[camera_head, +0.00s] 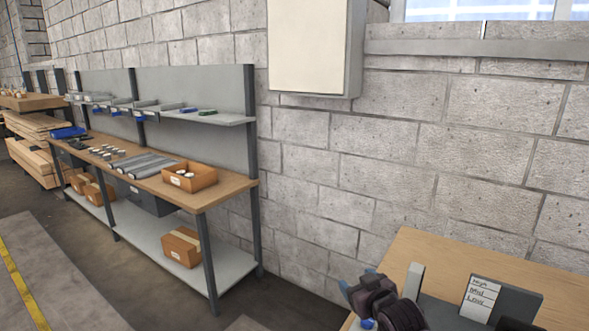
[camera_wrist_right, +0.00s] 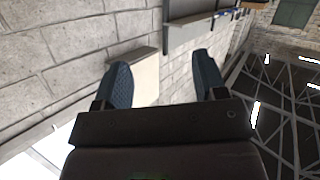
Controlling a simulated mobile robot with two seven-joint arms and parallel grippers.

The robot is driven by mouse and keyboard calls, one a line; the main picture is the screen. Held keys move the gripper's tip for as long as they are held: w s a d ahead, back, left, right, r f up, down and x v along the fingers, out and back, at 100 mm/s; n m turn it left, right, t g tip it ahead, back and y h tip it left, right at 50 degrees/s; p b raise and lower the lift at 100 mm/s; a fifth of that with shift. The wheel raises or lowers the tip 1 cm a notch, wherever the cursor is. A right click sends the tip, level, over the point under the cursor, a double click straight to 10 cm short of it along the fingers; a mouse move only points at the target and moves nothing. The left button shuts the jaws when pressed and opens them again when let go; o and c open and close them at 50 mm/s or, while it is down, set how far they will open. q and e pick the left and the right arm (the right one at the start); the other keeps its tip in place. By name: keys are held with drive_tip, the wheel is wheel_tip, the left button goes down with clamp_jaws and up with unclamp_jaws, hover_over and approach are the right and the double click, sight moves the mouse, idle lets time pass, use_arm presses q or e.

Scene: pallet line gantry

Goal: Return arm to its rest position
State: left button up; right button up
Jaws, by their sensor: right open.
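My right gripper (camera_head: 359,281) shows at the bottom of the head view, in front of the near wooden table at the lower right. In the right wrist view its two dark blue fingers (camera_wrist_right: 162,85) stand wide apart with nothing between them. Behind them that view shows the block wall, a pale wall cabinet and the roof beams, tilted on their side. My left gripper is in neither view.
The near table (camera_head: 420,246) carries a grey upright post (camera_head: 413,281) and a dark stand with a label card (camera_head: 479,300) close to my right gripper. A workbench (camera_head: 225,189) with boxes stands along the wall at left. The floor (camera_head: 90,250) in front of it looks clear.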

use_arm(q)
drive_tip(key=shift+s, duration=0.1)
use_arm(e)
drive_tip(key=s+d+f+m+g+h, duration=0.1)
drive_tip(key=s+d+f, duration=0.3)
drive_tip(key=s, duration=0.7)
drive_tip(key=s+d+f+m+h, duration=0.2)
drive_tip(key=s+d+f, duration=0.2)
drive_tip(key=s+f, duration=0.4)
drive_tip(key=s+d+f+m+g+h, duration=0.1)
drive_tip(key=s+d+f, duration=0.3)
drive_tip(key=s, duration=1)
wheel_tip(320, 180, down, 3)
drive_tip(key=shift+s+d+r+m+g+h, duration=0.2)
drive_tip(key=shift+s+d+m+g+h, duration=0.1)
drive_tip(key=shift+s, duration=0.1)
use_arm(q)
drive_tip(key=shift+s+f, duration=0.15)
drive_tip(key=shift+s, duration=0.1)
use_arm(e)
drive_tip(key=shift+a, duration=0.1)
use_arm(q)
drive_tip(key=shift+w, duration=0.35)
